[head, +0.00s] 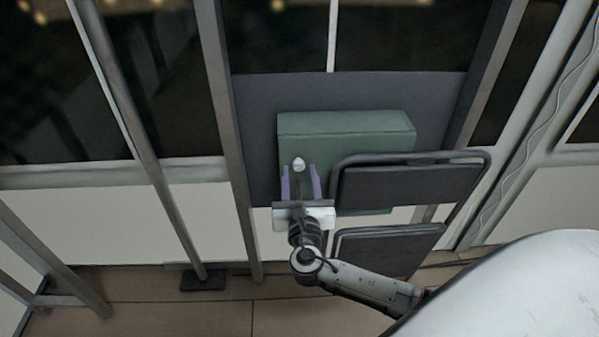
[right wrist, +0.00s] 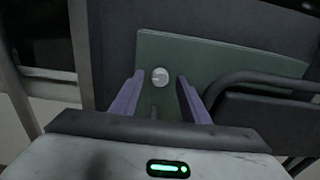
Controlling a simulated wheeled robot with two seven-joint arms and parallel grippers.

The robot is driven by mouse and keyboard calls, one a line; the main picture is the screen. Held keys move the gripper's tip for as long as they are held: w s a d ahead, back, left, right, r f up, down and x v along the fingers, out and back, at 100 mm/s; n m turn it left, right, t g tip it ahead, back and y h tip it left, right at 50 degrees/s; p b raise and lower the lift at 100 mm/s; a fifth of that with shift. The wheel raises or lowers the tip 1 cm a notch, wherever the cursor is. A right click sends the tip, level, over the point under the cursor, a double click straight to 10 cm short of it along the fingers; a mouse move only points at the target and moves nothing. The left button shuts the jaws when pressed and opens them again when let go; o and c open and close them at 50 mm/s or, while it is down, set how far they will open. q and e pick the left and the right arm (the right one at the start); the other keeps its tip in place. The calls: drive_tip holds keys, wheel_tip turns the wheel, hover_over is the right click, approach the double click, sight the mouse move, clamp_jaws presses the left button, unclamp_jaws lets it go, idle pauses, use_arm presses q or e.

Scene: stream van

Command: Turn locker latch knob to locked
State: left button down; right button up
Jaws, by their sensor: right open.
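A green locker (head: 345,124) is fixed on a dark panel in the head view. Its small round pale latch knob (head: 299,164) is on the left part of its front face. My right gripper (head: 300,172) is open, its two purple fingers pointing at the locker just below the knob. In the right wrist view the knob (right wrist: 160,76) shows beyond and between the open fingertips (right wrist: 159,78), with a slim mark across its face. The knob looks apart from both fingers. The green locker front (right wrist: 215,62) fills the space behind it. My left gripper is not in view.
A black-framed folding chair or rack (head: 408,187) stands in front of the locker's right side, close to my right arm. Grey posts (head: 225,130) rise left of the locker. A tiled floor (head: 220,310) lies below.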

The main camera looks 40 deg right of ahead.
drive_tip(key=shift+x, duration=0.85)
clamp_jaws()
